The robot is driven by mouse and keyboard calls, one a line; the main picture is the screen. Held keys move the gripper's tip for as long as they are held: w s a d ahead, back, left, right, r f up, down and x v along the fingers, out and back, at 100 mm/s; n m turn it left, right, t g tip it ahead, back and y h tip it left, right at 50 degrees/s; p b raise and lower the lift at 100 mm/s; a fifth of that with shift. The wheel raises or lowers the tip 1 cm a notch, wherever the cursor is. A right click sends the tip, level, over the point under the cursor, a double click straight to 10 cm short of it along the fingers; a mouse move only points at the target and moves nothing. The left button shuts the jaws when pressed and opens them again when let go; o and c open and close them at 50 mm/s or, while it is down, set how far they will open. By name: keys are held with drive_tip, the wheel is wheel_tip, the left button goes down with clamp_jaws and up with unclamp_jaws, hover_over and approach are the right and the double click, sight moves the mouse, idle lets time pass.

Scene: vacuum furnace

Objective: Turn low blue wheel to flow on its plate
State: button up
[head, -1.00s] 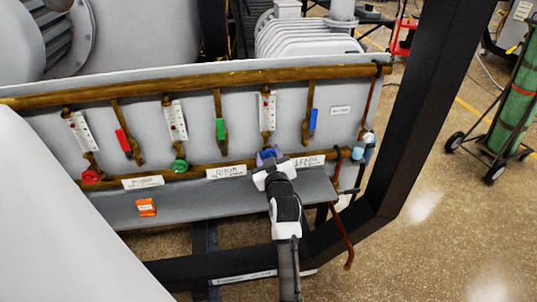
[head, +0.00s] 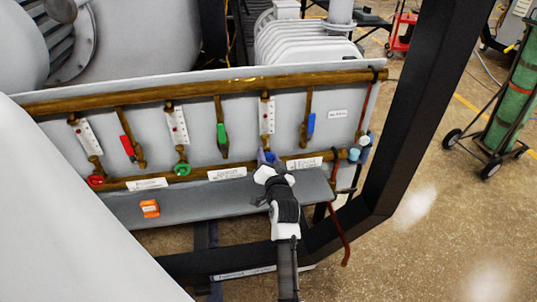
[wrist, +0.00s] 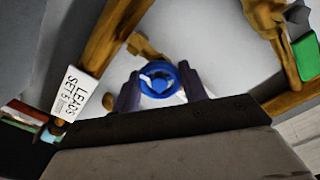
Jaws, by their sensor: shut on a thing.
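The low blue wheel (wrist: 160,78) shows in the wrist view as a round ring with spokes, in front of a pale plate that is mostly hidden. My gripper (wrist: 161,90) has one purple finger on each side of it and is shut on the wheel. In the head view my gripper (head: 268,157) is at the lower copper pipe, below the right-hand white plate (head: 267,117), and largely covers the wheel. I cannot read the wheel's setting.
A red wheel (head: 96,181) and a green wheel (head: 182,169) sit left on the same pipe. Red (head: 127,145), green (head: 221,133) and blue (head: 311,123) lever handles hang above. An orange box (head: 150,208) lies on the ledge. A black frame post (head: 415,95) stands right.

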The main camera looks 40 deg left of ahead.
drive_tip(key=m+p, duration=0.2)
drive_tip(key=m, duration=0.2)
drive_tip(key=shift+r+m+p, duration=0.1)
drive_tip(key=shift+m+p, duration=0.2)
drive_tip(key=shift+p, duration=0.05)
drive_tip(key=shift+m+p, duration=1.1)
drive_tip(key=shift+m, duration=0.7)
drive_tip(key=shift+f, duration=0.2)
drive_tip(key=o, duration=1)
